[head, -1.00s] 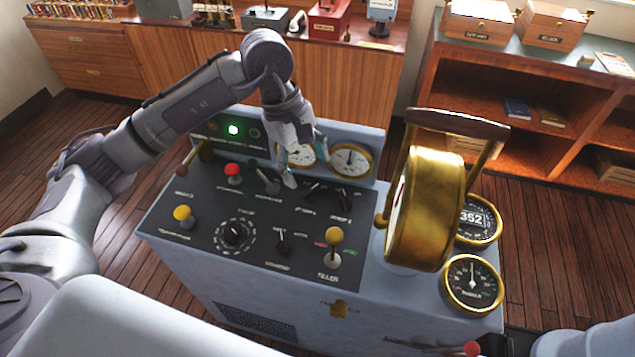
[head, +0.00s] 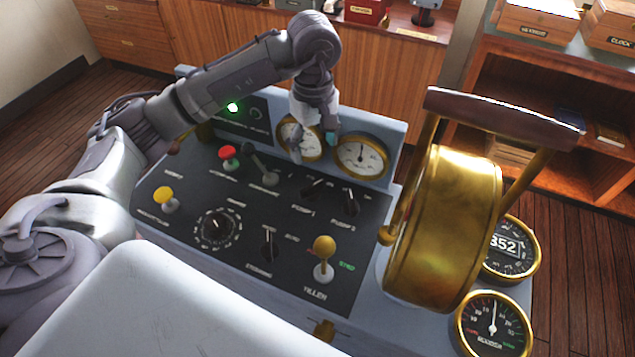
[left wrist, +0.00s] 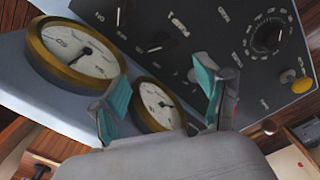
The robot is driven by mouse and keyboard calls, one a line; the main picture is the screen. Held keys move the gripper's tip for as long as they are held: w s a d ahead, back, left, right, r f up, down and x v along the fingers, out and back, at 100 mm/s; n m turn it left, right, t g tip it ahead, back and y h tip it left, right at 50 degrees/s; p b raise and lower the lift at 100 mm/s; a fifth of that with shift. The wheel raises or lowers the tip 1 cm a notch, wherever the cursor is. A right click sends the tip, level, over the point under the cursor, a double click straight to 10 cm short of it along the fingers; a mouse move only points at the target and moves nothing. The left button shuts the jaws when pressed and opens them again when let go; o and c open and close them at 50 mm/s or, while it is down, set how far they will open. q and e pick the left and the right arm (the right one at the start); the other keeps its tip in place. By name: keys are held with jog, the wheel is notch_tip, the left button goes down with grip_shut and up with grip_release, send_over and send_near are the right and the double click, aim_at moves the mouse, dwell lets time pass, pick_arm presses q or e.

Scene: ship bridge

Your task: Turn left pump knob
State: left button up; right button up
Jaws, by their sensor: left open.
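The left pump knob (head: 313,187), a small black knob by the label PUMP 1, sits on the dark console panel (head: 190,190). The right pump knob (head: 350,203) is beside it. My left gripper (head: 313,147) is open and empty, above the back of the panel, in front of the left round gauge (head: 289,135). It is behind the left pump knob and apart from it. In the left wrist view the open fingers (left wrist: 163,95) show teal pads, with the left pump knob (left wrist: 155,44) beyond them. My right gripper is not in view.
A brass telegraph (head: 448,225) with a dark handle rises at the right of the panel. A tiller lever (head: 323,250), a red-topped lever (head: 228,153) and a grey lever (head: 262,165) stand on the panel. A second gauge (head: 361,157) is upright at the back.

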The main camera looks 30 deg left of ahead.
aim_at(314, 185)
pick_arm(q)
jog(key=f+p, duration=0.1)
jog(key=f, duration=0.2)
jog(key=f+p, duration=0.1)
jog(key=f, duration=0.3)
jog(key=f+p, duration=0.1)
jog(key=f, duration=0.2)
jog(key=shift+s+a+f, duration=0.1)
jog(key=shift+s+f, duration=0.15)
jog(key=shift+f, duration=0.8)
jog(key=c, duration=0.9)
jog(key=shift+o, duration=0.2)
jog(key=shift+w+f+n+b, duration=0.1)
jog(key=shift+f+n+b, duration=0.05)
jog(key=shift+n+b, duration=1.6)
jog(key=n+b, duration=0.3)
jog(key=n, duration=0.1)
jog(key=shift+w+n, duration=0.1)
jog(key=shift+n, duration=0.15)
jog(key=n+b, duration=0.2)
jog(key=n, duration=0.1)
jog(key=shift+n, duration=0.3)
jog(key=shift+r, duration=0.2)
jog(key=shift+a+n, duration=0.1)
jog(key=shift+n, duration=0.2)
